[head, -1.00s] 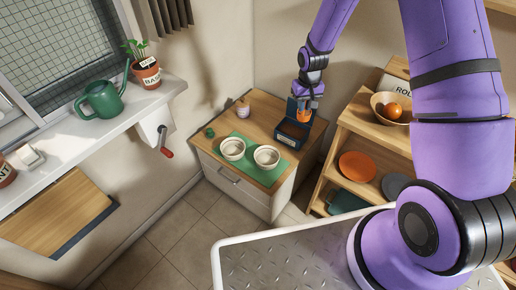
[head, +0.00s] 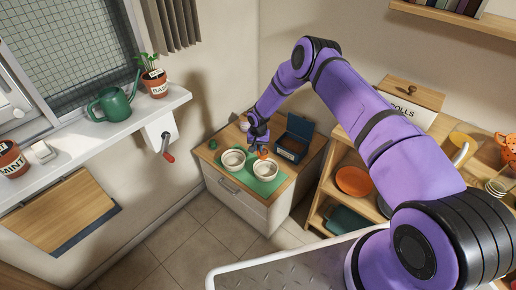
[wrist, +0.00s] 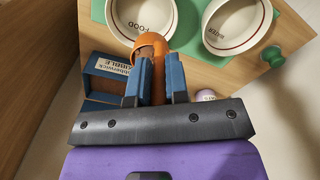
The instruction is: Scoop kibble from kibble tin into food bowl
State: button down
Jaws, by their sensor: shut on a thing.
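My gripper (wrist: 156,85) is shut on the orange scoop (wrist: 150,45), whose head shows just past the fingertips. Some brown shows inside the scoop, but I cannot tell how much kibble it holds. The scoop is at the tin-side rim of the food bowl (wrist: 128,20), overlapping it in the wrist view. In the head view the food bowl (head: 266,169) is the right one on the green mat, and my gripper (head: 258,142) is just behind it. The blue kibble tin (head: 291,146) stands open to the right, lid up, brown kibble inside.
The water bowl (head: 233,161) sits left of the food bowl on the green mat (head: 263,187). A green knob-like thing (wrist: 273,56) and a small lilac item (wrist: 206,95) are on the cabinet top. A wooden shelf unit (head: 345,152) stands to the right.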

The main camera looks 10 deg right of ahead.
aim_at(263, 157)
jog(key=shift+f, duration=0.4)
jog(key=f+t+y, duration=0.1)
jog(key=s+d+f+t+y, duration=0.1)
jog(key=f, duration=0.1)
jog(key=s+f+t+y, duration=0.1)
jog(key=t, duration=0.1)
jog(key=shift+s+d+f, duration=0.15)
jog(key=shift+d+f, duration=0.05)
jog(key=shift+d, duration=0.1)
jog(key=s+d+f+t+y, duration=0.1)
jog(key=t, duration=0.1)
jog(key=s+f+t+y, duration=0.1)
jog(key=t+y, duration=0.1)
jog(key=s+d+f+t+y, duration=0.1)
jog(key=t+y, duration=0.1)
jog(key=t, duration=0.1)
jog(key=shift+s+d, duration=0.3)
jog(key=shift+d, duration=0.05)
jog(key=shift+s+d+f+t+y, duration=0.2)
jog(key=shift+f+t+y, duration=0.4)
jog(key=shift+t, duration=0.25)
jog(key=shift+s+d+f+t+y, duration=0.15)
jog(key=shift+f+t+y, duration=0.2)
jog(key=shift+t+y, duration=0.45)
jog(key=shift+s+d+f+t+y, duration=0.1)
jog(key=shift+s+f+t+y, duration=0.1)
jog(key=shift+f+t+y, duration=0.55)
jog(key=shift+r+h, duration=0.25)
